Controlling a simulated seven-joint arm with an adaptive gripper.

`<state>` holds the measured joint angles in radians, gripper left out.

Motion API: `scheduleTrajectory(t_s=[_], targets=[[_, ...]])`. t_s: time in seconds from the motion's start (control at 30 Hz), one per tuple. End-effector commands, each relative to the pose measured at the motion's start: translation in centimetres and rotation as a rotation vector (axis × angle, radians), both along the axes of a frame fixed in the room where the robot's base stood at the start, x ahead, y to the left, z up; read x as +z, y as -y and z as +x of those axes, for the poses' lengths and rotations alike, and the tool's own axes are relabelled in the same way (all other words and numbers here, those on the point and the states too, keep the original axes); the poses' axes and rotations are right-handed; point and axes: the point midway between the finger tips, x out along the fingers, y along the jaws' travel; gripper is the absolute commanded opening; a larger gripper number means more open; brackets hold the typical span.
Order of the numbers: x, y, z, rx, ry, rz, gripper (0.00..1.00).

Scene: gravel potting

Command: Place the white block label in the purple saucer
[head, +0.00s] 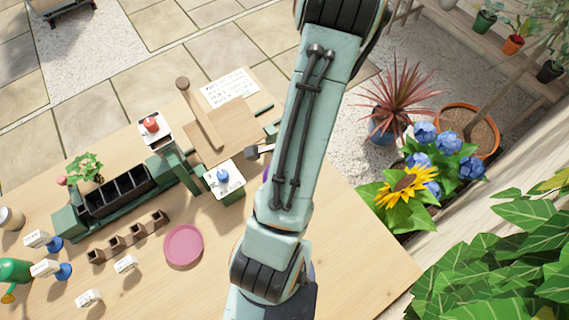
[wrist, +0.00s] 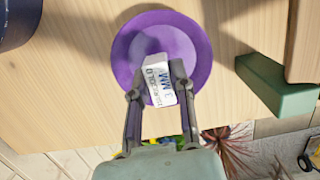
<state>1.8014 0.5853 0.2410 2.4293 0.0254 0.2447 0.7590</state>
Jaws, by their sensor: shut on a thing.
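The white block label (wrist: 158,72), with dark printed text on its faces, is held between the fingertips of my gripper (wrist: 157,84) in the wrist view. It appears in front of the purple saucer (wrist: 126,48), over its lower middle part. I cannot tell whether the block touches the saucer or is above it. In the head view my arm hides the gripper, the held block and nearly all of the purple saucer; only a sliver of purple (head: 265,174) shows at the arm's left edge.
A pink saucer (head: 183,247) lies left of my arm. Other white labels (head: 125,263), a brown slotted rack (head: 128,237) and a dark green planter tray (head: 125,190) stand farther left. A green block (wrist: 278,88) stands right of the purple saucer. Bare wood surrounds the saucer.

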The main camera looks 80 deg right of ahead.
Motion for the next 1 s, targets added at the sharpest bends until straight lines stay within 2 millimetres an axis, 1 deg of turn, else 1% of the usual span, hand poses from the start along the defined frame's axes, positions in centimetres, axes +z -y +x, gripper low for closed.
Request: scheduleTrajectory(t_s=[0.33,0.37,0.4,0.43,0.47,0.77,0.87,0.97,1.0], targets=[[-0.3,0.0,0.0,0.0,0.0,0.001,0.0],[-0.4,0.0,0.0,0.0,0.0,0.001,0.24],[-0.3,0.0,0.0,0.0,0.0,0.0,0.36],[-0.3,0.0,0.0,0.0,0.0,0.0,0.46],[-0.3,0.0,0.0,0.0,0.0,0.0,0.47],[-0.2,0.0,0.0,0.0,-0.001,-0.001,0.47],[0.6,0.2,-0.1,0.0,-0.002,-0.004,0.47],[2.2,0.4,-0.3,-0.001,-0.002,-0.008,0.47],[3.0,0.5,-0.4,0.0,-0.002,-0.009,0.47]])
